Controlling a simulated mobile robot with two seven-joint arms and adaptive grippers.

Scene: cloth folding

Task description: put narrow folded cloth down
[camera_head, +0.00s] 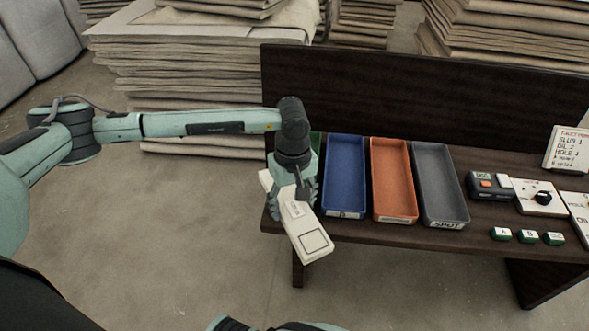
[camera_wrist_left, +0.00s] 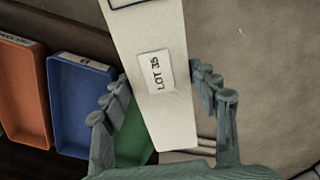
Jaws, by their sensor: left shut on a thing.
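The narrow folded cloth (camera_head: 312,243) is a long cream strip with a dark-outlined square near its lower end. My left gripper (camera_head: 296,199) is shut on it and holds it slanted at the left end of the dark bench (camera_head: 350,233). In the left wrist view the cloth (camera_wrist_left: 165,115) runs between the fingers and carries a "LOT 35" label (camera_wrist_left: 156,72). The gripper hides part of the cloth in the head view. My right gripper is not in view.
Green (camera_wrist_left: 133,140), blue (camera_head: 345,178), orange (camera_head: 392,182) and grey (camera_head: 438,185) trays stand in a row on the bench. The trays in view look empty. A dark back panel (camera_head: 400,95) rises behind. Boxes and green buttons (camera_head: 527,236) are at right.

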